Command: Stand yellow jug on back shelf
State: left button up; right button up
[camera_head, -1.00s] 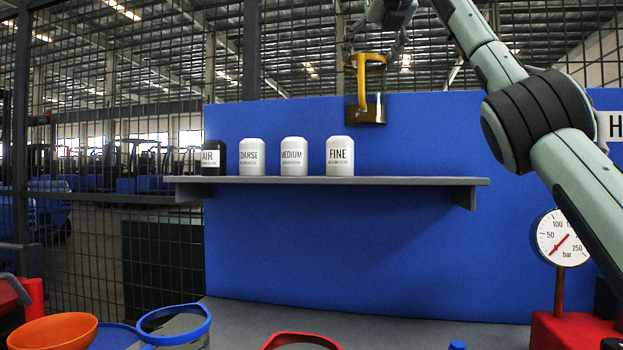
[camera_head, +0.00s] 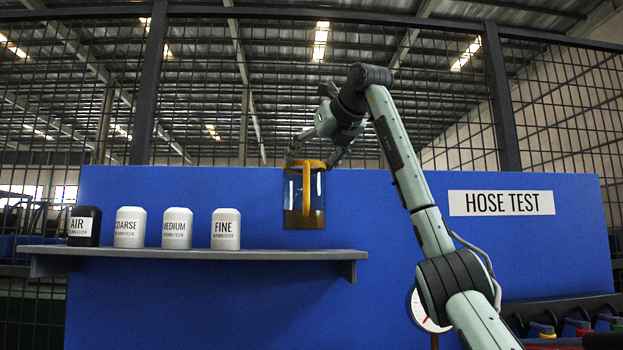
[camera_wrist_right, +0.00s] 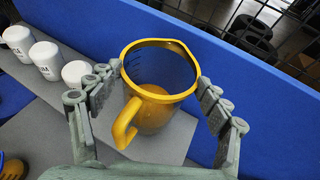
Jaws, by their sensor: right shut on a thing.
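The yellow jug (camera_head: 292,207) is clear-walled with a yellow rim and handle, and some amber contents show low inside it. My right gripper (camera_head: 311,160) is shut on it around the upper body. The jug hangs upright, with a small gap in the picture between its base and the back shelf (camera_head: 215,254), over the shelf's right part. My left gripper is out of view.
Black AIR (camera_head: 84,226) and white COARSE (camera_head: 130,228), MEDIUM (camera_head: 177,228) and FINE (camera_head: 226,229) canisters stand on the shelf's left and middle. The shelf right of FINE is clear. A blue panel (camera_head: 250,310) with a HOSE TEST sign (camera_head: 501,203) stands behind.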

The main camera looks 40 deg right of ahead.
aim_at(313, 175)
notch_tip(313, 175, down, 3)
jog(key=shift+f, duration=0.45)
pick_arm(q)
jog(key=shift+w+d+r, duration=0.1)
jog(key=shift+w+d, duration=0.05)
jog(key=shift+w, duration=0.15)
pick_arm(e)
jog(key=shift+a, duration=0.1)
jog(key=o, duration=1.4)
jog(key=shift+f, duration=0.15)
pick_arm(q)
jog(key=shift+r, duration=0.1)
pick_arm(e)
jog(key=o, duration=0.5)
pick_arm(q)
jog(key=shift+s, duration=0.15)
